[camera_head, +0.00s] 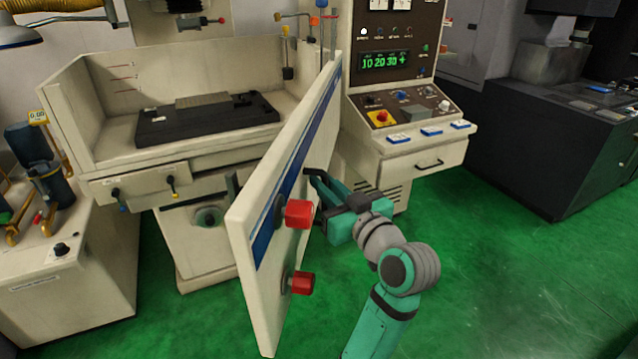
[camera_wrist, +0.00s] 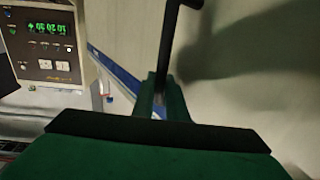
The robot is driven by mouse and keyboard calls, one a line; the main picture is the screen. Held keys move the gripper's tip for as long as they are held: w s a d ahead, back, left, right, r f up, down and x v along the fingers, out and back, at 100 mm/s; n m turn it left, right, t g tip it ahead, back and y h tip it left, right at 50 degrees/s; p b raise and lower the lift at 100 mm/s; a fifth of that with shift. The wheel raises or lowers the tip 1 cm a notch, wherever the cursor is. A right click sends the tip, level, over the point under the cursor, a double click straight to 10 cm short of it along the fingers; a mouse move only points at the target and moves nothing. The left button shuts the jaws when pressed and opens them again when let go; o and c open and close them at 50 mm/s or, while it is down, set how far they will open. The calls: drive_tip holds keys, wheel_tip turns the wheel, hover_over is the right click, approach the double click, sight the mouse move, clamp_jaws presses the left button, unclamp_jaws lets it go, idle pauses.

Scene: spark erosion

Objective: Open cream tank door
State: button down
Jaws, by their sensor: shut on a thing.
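The cream tank door (camera_head: 290,190) stands swung out from the cream tank (camera_head: 110,100), on its right side. It is a tall panel with a blue stripe and two red knobs, an upper one (camera_head: 299,213) and a lower one (camera_head: 302,283). My gripper (camera_head: 312,178) is at the door's outer face, shut on its black handle (camera_head: 318,203). In the wrist view the dark handle bar (camera_wrist: 172,40) runs up from between my green fingers (camera_wrist: 160,95), in front of the cream panel. The exact grip is partly hidden by the fingers.
The control console (camera_head: 400,110) with a green display stands behind the door, on the right. A dark machine (camera_head: 550,130) is further right. A cream cabinet (camera_head: 85,270) stands at the left. The green floor (camera_head: 480,270) is clear at right.

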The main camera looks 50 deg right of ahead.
drive_tip(key=shift+w, duration=0.1)
drive_tip(key=c, duration=1.8)
unclamp_jaws()
drive_tip(key=shift+s+d, duration=0.2)
drive_tip(key=shift+o, duration=0.2)
drive_tip(key=shift+w+a, duration=0.15)
drive_tip(key=shift+a, duration=0.15)
drive_tip(key=v, duration=1)
drive_tip(key=shift+s+a, duration=0.15)
drive_tip(key=shift+s, duration=0.2)
drive_tip(key=shift+s, duration=0.15)
